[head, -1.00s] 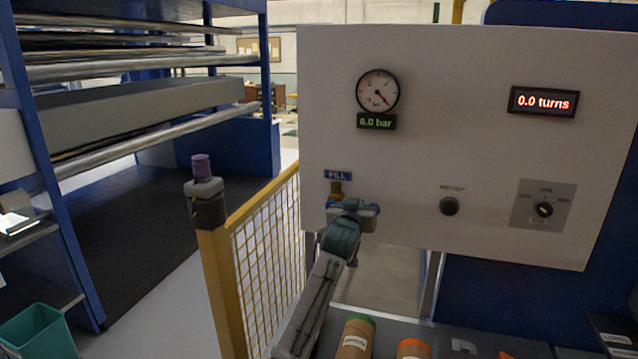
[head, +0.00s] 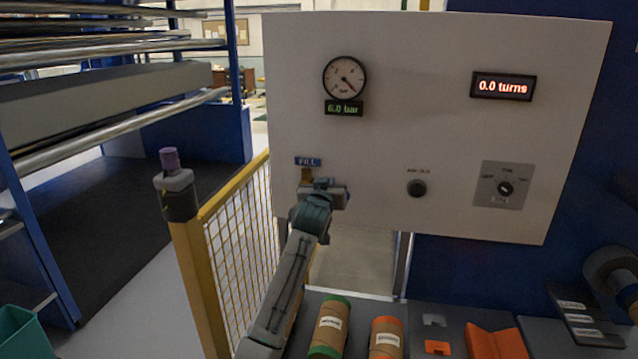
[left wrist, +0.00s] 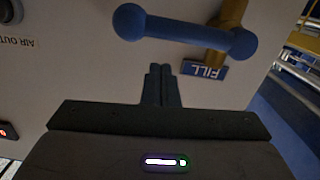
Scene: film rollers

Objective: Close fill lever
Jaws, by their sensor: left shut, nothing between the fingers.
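The blue fill lever (left wrist: 185,34) has round knobbed ends and sits on a brass stem (left wrist: 231,14), lying roughly crosswise to it. The blue FILL label (left wrist: 205,71) is beside the stem. In the head view the FILL label (head: 308,161) is at the panel's lower left, with the brass fitting (head: 306,174) below it; the lever there is mostly hidden by my gripper. My left gripper (head: 325,188) is in front of the panel by the fitting. In the left wrist view its fingers (left wrist: 162,72) are together and empty, pointing toward the lever with a visible gap.
The white panel (head: 420,110) carries a gauge (head: 344,77) with a 6.0 bar readout, a turns display (head: 503,87), a black knob (head: 416,188) and a rotary switch (head: 505,188). A yellow mesh fence (head: 240,235) stands left of my arm. Labelled rollers (head: 330,325) lie below.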

